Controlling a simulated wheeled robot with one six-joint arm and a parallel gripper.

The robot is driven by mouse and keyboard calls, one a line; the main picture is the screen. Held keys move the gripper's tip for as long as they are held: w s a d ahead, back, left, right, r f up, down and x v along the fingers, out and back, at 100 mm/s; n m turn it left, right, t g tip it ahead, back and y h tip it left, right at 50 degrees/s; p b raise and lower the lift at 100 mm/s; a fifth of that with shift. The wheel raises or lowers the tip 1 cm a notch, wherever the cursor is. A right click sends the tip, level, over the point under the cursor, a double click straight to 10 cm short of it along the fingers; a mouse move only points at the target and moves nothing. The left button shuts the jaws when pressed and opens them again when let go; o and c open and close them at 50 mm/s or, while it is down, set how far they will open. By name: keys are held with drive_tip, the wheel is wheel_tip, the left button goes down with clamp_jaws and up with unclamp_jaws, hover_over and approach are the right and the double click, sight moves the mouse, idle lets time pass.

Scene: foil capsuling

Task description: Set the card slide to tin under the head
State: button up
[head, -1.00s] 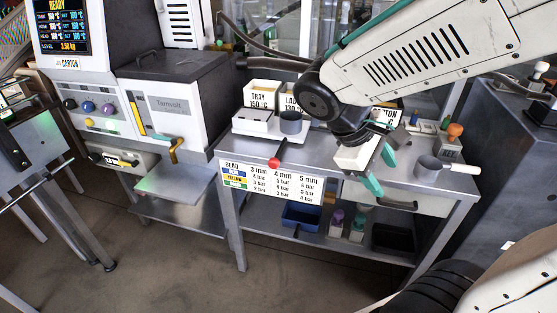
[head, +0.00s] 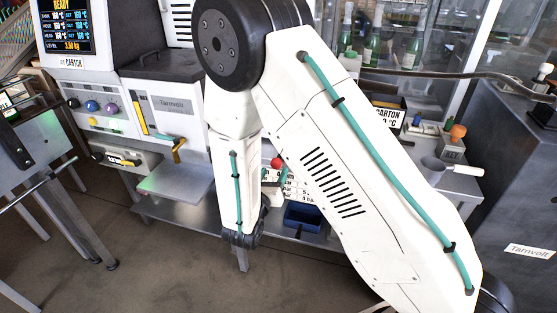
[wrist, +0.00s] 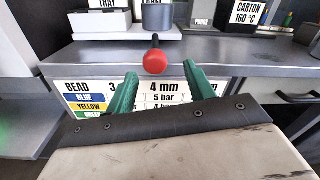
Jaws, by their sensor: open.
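A red ball knob (wrist: 155,62) on a short dark rod sticks out over the front edge of the steel table (wrist: 220,52); it also shows in the head view (head: 277,162). I cannot tell whether it belongs to the card slide. My gripper (wrist: 163,88) has two teal fingers, apart and empty, with the knob ahead of them and slightly above the gap. In the head view my gripper (head: 274,184) shows small beside my arm. No tin or head is clearly identifiable.
A bead chart (wrist: 85,98) hangs below the table edge. A CARTON 160 °C sign (wrist: 250,12) stands at the back right. A blue bin (head: 303,217) is on the lower shelf. My arm covers much of the table.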

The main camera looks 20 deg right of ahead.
sight(278, 160)
drive_tip(key=shift+w+a, duration=0.1)
drive_tip(key=shift+w, duration=0.25)
drive_tip(key=x, duration=0.7)
drive_tip(key=shift+w, duration=0.25)
